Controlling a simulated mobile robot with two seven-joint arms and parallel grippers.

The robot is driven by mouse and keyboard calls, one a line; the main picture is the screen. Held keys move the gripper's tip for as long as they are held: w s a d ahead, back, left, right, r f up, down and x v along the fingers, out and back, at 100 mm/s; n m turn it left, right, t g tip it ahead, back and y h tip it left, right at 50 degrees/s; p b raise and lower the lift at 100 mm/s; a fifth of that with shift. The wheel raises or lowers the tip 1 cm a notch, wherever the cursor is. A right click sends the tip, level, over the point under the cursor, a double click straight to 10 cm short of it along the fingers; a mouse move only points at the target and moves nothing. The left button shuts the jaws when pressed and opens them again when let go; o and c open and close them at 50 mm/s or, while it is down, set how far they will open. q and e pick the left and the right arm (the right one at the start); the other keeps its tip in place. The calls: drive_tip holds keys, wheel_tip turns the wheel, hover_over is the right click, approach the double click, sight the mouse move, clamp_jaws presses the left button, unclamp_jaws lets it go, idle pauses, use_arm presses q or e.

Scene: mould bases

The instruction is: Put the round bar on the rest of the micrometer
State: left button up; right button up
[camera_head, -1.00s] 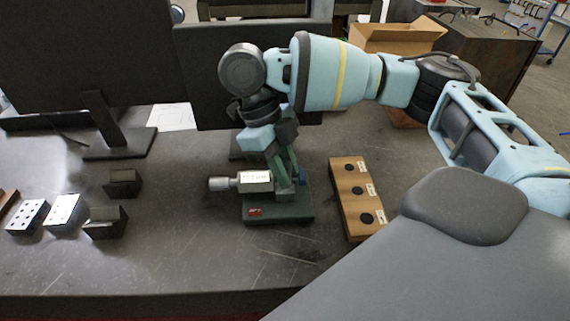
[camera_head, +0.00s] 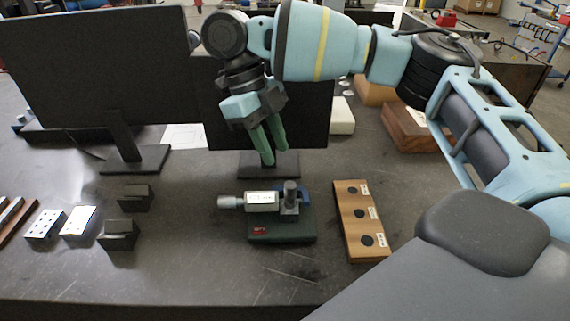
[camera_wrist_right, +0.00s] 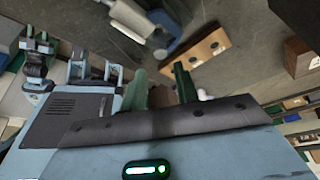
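The micrometer (camera_head: 262,200) lies on its green base in the middle of the table, with its thimble pointing left. The round bar (camera_head: 291,196), a short grey cylinder, stands upright at the right part of the micrometer. It seems to sit on the rest, though the contact is too small to make out. In the right wrist view the bar's round end (camera_wrist_right: 160,53) shows beside the micrometer (camera_wrist_right: 130,18). My right gripper (camera_head: 270,160) is above and behind the micrometer, clear of the bar. Its green fingers (camera_wrist_right: 160,85) are apart with nothing between them. My left gripper is out of view.
A wooden board (camera_head: 360,221) with several dark round holes and labels lies right of the micrometer. Dark blocks (camera_head: 119,234) and drilled plates (camera_head: 45,224) lie at the left. A monitor stand (camera_head: 257,163) stands behind. The table front is clear.

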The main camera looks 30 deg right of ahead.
drive_tip(key=shift+v, duration=1)
